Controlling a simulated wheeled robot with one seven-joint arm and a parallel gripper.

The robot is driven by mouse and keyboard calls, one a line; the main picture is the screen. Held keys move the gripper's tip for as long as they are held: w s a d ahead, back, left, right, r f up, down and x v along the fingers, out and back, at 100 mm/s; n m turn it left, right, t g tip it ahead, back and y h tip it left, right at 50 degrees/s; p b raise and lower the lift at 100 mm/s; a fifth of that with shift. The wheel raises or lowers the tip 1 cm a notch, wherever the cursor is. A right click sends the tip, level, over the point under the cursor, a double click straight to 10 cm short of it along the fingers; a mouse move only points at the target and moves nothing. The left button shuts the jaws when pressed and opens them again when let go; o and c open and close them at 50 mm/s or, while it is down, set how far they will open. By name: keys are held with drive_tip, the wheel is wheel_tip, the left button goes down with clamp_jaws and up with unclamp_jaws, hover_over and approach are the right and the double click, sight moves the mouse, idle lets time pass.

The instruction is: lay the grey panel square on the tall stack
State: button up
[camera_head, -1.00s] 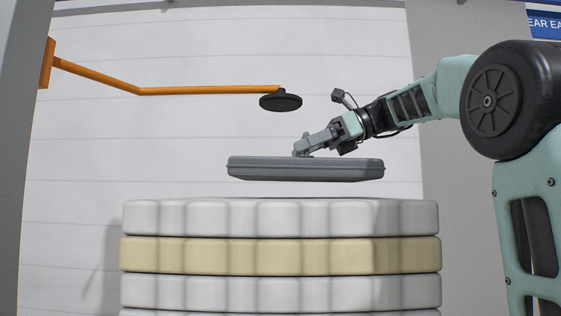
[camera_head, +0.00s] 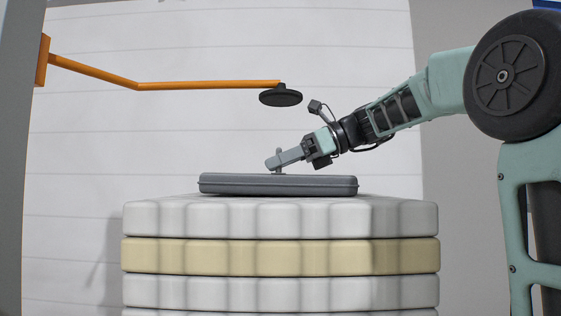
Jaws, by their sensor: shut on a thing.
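The grey panel (camera_head: 280,186) is a flat, rounded slab, close to level, at the top face of the tall stack (camera_head: 280,220). Its lower edge appears to meet the stack's top, though I cannot tell for sure whether it rests there. The stack is made of thick quilted white layers with one cream layer. The panel sits near the middle of the stack's width, a little left of centre. My gripper (camera_head: 278,163) is above the panel's middle, shut on a small upright part on its top.
An orange bent arm (camera_head: 180,86) reaches in from the left post and ends in a dark round disc (camera_head: 281,95) above my gripper. A pale panelled wall (camera_head: 180,140) stands behind. Space left of the stack is clear.

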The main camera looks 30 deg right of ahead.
drive_tip(key=o, duration=1.1)
drive_tip(key=shift+r, duration=0.1)
drive_tip(key=b+v, duration=0.1)
drive_tip(key=v, duration=1)
drive_tip(key=shift+b, duration=0.35)
drive_tip(key=shift+s+d+r, duration=0.1)
drive_tip(key=shift+s+d, duration=0.2)
drive_tip(key=shift+d, duration=0.1)
